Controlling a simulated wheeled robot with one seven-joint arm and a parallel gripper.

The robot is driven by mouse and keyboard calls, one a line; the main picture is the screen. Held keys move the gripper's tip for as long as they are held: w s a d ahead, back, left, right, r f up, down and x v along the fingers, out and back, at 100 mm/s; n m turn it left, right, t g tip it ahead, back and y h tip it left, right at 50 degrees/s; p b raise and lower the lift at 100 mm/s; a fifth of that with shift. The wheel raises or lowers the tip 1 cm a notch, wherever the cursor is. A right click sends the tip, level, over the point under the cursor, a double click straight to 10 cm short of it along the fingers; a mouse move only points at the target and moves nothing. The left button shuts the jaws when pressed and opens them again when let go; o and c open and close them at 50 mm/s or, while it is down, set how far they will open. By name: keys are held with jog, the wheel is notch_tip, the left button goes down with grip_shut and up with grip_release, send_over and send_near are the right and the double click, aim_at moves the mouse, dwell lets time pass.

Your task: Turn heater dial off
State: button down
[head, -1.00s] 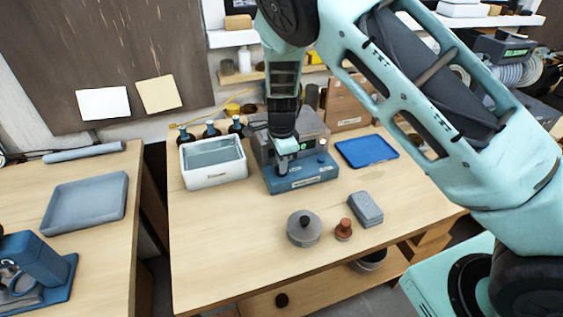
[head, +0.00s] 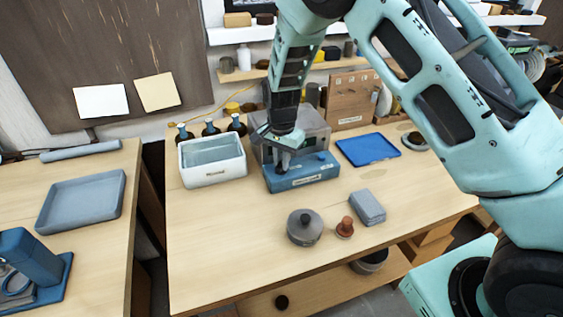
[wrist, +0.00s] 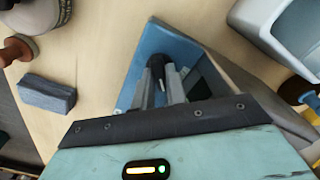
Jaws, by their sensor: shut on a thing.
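The heater (head: 313,176) is a blue-fronted unit with a grey box behind it, on the middle of the wooden bench. My gripper (head: 283,168) points down at the left part of its blue control panel. In the wrist view, my gripper (wrist: 160,88) has its fingers close together around a small dark dial (wrist: 158,70) above the blue panel (wrist: 155,40). The jaws are shut on this dial. The fingers hide most of it, so its setting cannot be read. A small blue knob (head: 321,156) shows further right on the panel.
A white bath (head: 213,172) stands close left of the heater, with several dark bottles behind. A blue tray (head: 368,149) lies to the right. A round grey lidded pot (head: 304,228), a reddish-brown knobbed piece (head: 345,228) and a grey block (head: 368,206) sit in front.

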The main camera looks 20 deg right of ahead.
jog(key=n+b, duration=0.1)
jog(key=n, duration=0.4)
jog(key=shift+n, duration=0.3)
jog(key=shift+n+b, duration=0.7)
jog(key=shift+n, duration=1.4)
jog(key=c, duration=1.4)
grip_release()
jog(key=shift+c, duration=0.2)
notch_tip(320, 180, up, 18)
jog(key=b, duration=0.3)
jog(key=shift+f, duration=0.25)
